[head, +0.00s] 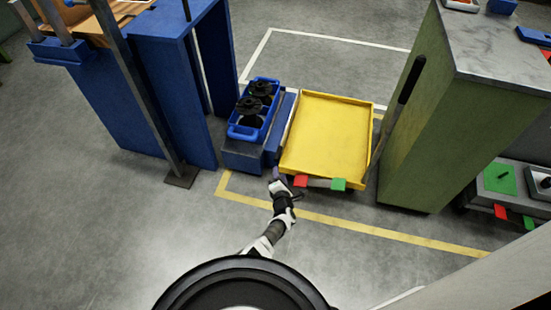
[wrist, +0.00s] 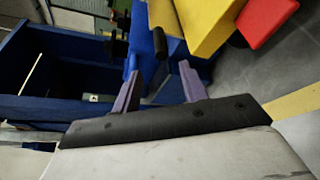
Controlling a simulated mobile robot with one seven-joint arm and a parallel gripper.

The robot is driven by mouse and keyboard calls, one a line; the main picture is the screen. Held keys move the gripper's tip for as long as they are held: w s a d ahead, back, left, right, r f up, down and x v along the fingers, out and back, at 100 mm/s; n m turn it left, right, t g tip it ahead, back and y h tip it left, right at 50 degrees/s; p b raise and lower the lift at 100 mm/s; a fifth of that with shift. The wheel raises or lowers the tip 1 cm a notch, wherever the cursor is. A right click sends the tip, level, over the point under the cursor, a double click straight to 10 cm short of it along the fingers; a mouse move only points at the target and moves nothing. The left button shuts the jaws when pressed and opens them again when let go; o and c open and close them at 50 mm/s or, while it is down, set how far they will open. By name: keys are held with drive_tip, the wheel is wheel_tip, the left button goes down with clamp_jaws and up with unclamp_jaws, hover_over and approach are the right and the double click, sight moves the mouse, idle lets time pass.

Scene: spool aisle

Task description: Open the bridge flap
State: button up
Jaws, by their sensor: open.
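The bridge flap appears to be the yellow panel with raised rims (head: 328,135), lying roughly level between a low blue block and a green cabinet. A red tab (head: 301,181) and a green tab (head: 338,184) sit at its near edge. My gripper (head: 276,175) is by the flap's near left corner. In the wrist view, its purple fingers (wrist: 158,72) are apart with nothing gripped. A short black rod (wrist: 160,42) shows just beyond the fingertips; I cannot tell what it is fixed to. The flap's yellow side (wrist: 185,20) and red tab (wrist: 265,18) are to the right.
A blue tote (head: 244,131) with black spools stands on the low blue block (head: 243,158). A tall blue stand (head: 150,90) is at left. The green cabinet (head: 430,145) with a black bar (head: 411,80) is at right. Floor in front is clear, with yellow lines.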

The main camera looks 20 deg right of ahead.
sight(278, 159)
drive_tip(key=b+x, duration=1)
drive_tip(key=x, duration=0.1)
drive_tip(key=shift+f+b, duration=0.25)
drive_tip(key=shift+b, duration=0.05)
drive_tip(key=shift+w+d+r+b, duration=0.1)
drive_tip(key=shift+w+d+b, duration=0.15)
drive_tip(key=shift+w+b, duration=0.45)
drive_tip(key=shift+w, duration=0.1)
clamp_jaws()
